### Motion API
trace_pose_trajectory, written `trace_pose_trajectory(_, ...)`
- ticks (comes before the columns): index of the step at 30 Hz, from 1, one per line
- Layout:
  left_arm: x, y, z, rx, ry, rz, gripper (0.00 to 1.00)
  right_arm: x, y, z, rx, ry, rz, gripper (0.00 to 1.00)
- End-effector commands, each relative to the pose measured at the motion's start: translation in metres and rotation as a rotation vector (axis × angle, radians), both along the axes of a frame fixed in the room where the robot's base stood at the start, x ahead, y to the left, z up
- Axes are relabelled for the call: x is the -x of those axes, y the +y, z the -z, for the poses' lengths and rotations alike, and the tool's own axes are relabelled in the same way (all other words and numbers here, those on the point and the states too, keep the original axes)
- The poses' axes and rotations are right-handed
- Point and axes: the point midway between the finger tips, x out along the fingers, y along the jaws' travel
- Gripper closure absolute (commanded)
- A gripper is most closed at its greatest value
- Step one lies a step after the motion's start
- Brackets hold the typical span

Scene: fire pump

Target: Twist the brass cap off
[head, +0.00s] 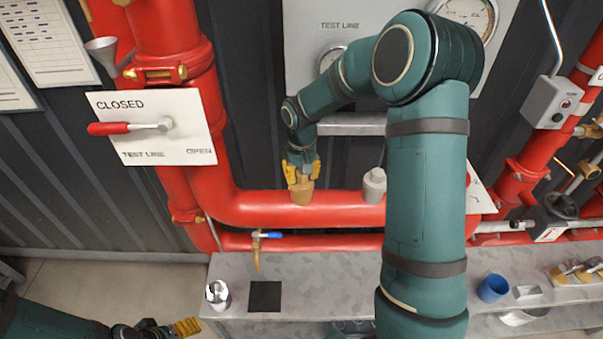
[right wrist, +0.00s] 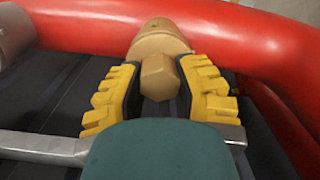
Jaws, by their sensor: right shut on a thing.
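The brass cap (head: 301,194) sits upright on top of the red horizontal pipe (head: 255,207). My right gripper (head: 302,175) reaches down over it with its yellow fingers on both sides of the cap. In the right wrist view the brass cap (right wrist: 160,76) shows a hexagonal top between the yellow fingers (right wrist: 160,88), which are shut on it. My left gripper (head: 187,327) is low at the left, away from the cap, and only part of its yellow fingers shows.
A grey fitting (head: 374,185) stands on the pipe right of the cap. A blue-handled tap (head: 262,236) hangs below. The bench (head: 330,270) holds a metal cup (head: 217,294), a black mat (head: 265,296) and a blue cup (head: 493,288). A lever plate (head: 190,150) is at the left.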

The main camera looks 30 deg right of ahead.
Motion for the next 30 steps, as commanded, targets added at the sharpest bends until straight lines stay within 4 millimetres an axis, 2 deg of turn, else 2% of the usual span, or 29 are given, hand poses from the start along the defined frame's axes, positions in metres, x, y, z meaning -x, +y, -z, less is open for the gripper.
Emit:
trace_pose_trajectory(10, 0.0, 0.0, 0.0, 0.0, 0.0, 0.0, 0.27, 0.001, 0.0, 0.002, 0.0, 0.002, -0.029, 1.0)
trace_pose_trajectory(16, 0.0, 0.0, -0.004, 0.0, 0.0, 0.0, 0.27, 0.0, 0.0, 0.001, 0.0, 0.002, -0.203, 1.0)
trace_pose_trajectory(30, 0.0, 0.0, -0.014, 0.0, 0.0, 0.0, 0.27, 0.0, 0.0, -0.016, 0.0, 0.0, -0.196, 1.0)
